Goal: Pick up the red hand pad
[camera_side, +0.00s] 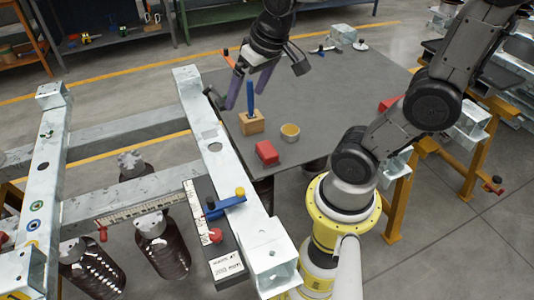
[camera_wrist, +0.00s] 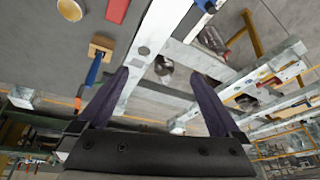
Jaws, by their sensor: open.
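The red hand pad (camera_side: 267,152) is a small red block lying on the grey table top (camera_side: 330,95), close to the steel beam at its left edge. In the wrist view the pad (camera_wrist: 117,10) shows at the top edge, partly cut off. My gripper (camera_side: 241,104) is above the far left part of the table, behind the pad in the side view and apart from it. Its two purple fingers are spread with nothing between them, as the wrist view (camera_wrist: 159,74) also shows.
A wooden block (camera_side: 251,125) with an upright blue handle (camera_side: 249,94) stands between my gripper and the pad. A round yellow-rimmed container (camera_side: 290,132) is right of the pad. A galvanised beam (camera_side: 215,150) borders the table. The table's middle is clear.

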